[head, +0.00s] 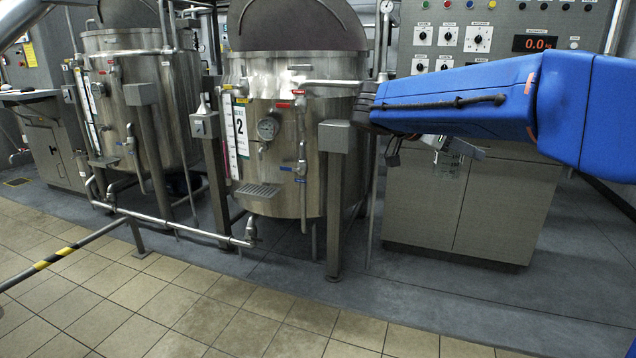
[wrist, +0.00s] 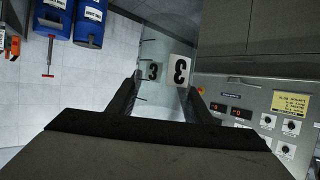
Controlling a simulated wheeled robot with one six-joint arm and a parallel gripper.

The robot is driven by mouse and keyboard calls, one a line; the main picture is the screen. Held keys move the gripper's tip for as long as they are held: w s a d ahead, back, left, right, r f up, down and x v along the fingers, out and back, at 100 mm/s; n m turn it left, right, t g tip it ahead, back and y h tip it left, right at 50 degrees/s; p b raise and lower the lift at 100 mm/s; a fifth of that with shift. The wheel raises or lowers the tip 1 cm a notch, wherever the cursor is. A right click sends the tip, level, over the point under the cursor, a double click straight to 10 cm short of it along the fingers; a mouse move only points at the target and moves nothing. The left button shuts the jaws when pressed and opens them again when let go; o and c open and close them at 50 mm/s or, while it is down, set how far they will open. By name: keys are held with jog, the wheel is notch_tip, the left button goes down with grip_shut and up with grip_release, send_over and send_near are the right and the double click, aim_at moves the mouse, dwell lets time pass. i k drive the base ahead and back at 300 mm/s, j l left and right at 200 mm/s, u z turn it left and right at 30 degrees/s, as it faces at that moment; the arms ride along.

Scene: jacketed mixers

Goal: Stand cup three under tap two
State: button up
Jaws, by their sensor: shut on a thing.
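Cup three is a clear cup (wrist: 159,49) with "3" labels. In the wrist view it sits between the two fingers of my gripper (wrist: 160,100), which is shut on it. In the head view the cup (head: 447,162) hangs small and partly hidden below my blue arm, in front of the grey control cabinet. The steel mixer marked "2" (head: 285,185) stands left of my gripper, well apart from the cup. A small grated shelf (head: 258,191) sticks out low on its front. I cannot tell which fitting above the shelf is the tap's spout.
Another steel mixer (head: 130,125) stands further left. Steel legs, pipes and a low horizontal pipe (head: 185,228) run in front of the mixers. A black-and-yellow striped bar (head: 50,258) crosses the lower left. The tiled floor (head: 200,305) in front is clear.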

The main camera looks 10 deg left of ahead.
aim_at(264, 191)
jog(key=i+l+u, duration=0.2)
jog(key=i+u, duration=0.25)
jog(key=i, duration=0.25)
jog(key=i+l+u, duration=0.45)
jog(key=i, duration=0.25)
jog(key=i+l+u, duration=0.45)
jog(key=i+l, duration=0.15)
jog(key=i+l+u, duration=0.45)
jog(key=l, duration=0.4)
jog(key=i+l, duration=0.1)
jog(key=l, duration=0.35)
jog(key=i+l+u, duration=0.15)
jog(key=l, duration=0.25)
